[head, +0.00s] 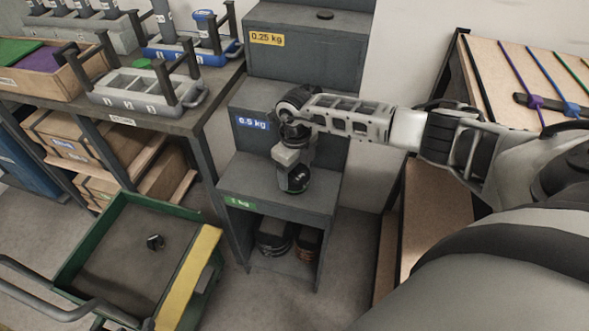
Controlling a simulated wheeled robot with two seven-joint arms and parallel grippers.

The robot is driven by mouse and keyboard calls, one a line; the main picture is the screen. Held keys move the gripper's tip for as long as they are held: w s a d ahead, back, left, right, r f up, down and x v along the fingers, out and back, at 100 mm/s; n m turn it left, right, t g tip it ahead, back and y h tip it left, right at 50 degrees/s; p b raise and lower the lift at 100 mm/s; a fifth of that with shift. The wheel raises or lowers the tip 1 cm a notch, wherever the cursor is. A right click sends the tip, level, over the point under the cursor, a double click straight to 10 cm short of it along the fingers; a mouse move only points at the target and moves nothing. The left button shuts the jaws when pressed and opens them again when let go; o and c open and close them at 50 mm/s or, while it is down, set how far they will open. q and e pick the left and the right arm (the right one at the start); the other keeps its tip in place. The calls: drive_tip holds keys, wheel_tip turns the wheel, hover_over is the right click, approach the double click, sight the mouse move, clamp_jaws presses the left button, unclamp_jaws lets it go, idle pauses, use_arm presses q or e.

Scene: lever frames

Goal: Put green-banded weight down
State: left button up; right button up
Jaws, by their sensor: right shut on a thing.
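The green-banded weight (295,183) is dark, with a thin green band and a pale mark on its face. My right gripper (289,160) reaches in from the right and points down, shut on the weight's top. The weight is upright at the lowest step (250,183) of a grey stepped stand, whose front edge has a green "1 kg" label (240,203). I cannot tell whether its base touches the step. The gripper hides part of the weight's top. My left gripper is not in view.
Higher steps carry "0.5 kg" (253,124) and "0.25 kg" (267,39) labels; a dark disc (325,15) lies on the top one. Dark weights (275,237) sit below. A green cart (110,230) stands front left, a workbench (180,122) left, a board (500,65) right.

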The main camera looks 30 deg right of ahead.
drive_tip(key=shift+w, duration=0.15)
drive_tip(key=shift+f, duration=0.25)
drive_tip(key=o, duration=1.8)
drive_tip(key=shift+c, duration=0.2)
wheel_tip(320, 180, up, 12)
drive_tip(key=shift+p, duration=0.35)
drive_tip(key=shift+r, duration=0.1)
